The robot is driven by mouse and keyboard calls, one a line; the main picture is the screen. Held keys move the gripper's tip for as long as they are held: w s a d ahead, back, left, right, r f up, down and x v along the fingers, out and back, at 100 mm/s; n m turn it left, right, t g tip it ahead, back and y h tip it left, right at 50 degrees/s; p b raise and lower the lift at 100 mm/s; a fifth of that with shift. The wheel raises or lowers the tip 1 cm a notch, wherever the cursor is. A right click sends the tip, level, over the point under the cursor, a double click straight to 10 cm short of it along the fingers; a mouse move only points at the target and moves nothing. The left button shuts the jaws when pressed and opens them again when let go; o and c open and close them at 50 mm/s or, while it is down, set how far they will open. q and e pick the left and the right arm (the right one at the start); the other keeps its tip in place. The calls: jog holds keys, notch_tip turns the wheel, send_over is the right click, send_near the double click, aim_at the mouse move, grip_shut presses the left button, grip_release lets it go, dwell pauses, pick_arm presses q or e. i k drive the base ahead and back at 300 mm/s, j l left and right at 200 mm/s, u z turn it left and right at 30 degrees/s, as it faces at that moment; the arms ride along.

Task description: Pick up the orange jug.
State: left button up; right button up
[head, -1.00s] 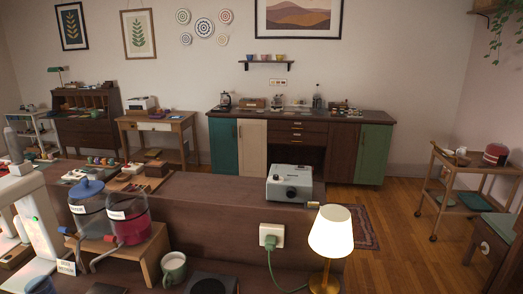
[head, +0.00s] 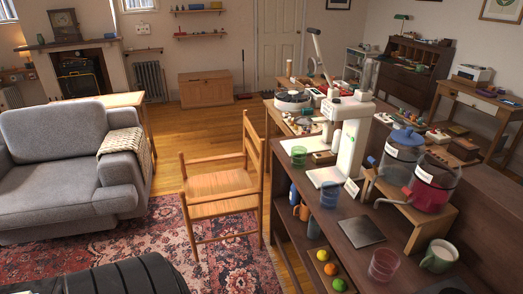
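Neither of my grippers is in view.
A wooden armchair (head: 222,186) stands on the patterned rug (head: 235,262), left of the counter. A grey sofa (head: 62,160) is further left. Wooden floor is clear behind the chair.

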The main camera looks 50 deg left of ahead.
aim_at(305, 212)
jog(key=u, duration=1.3)
